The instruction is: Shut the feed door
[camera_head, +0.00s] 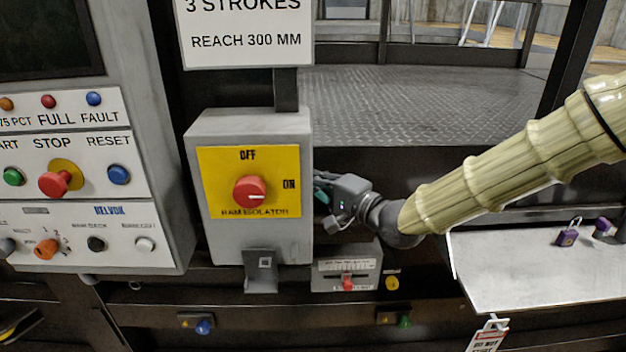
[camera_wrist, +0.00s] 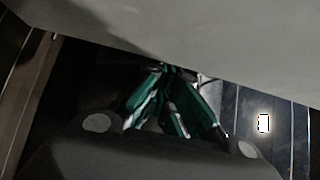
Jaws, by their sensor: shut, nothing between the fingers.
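I cannot pick out the feed door for certain in either view. A wide opening with a diamond-plate floor (camera_head: 420,105) lies behind my arm in the head view, with dark framing around it. My gripper (camera_head: 322,192) is close to the right side of the grey ram isolator box (camera_head: 220,245), its teal fingers partly hidden there. In the wrist view the teal fingers of my gripper (camera_wrist: 172,72) come together, shut and empty. A large grey surface crosses the top of that view near the fingertips; whether they touch it is unclear.
The isolator's red knob (camera_head: 250,191) faces forward. A control panel (camera_head: 160,210) stands left. A small unit with a red slider (camera_head: 347,282) sits below my gripper. A light shelf (camera_head: 520,275) at right carries purple padlocks (camera_head: 567,236). A sign (camera_head: 245,30) hangs above.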

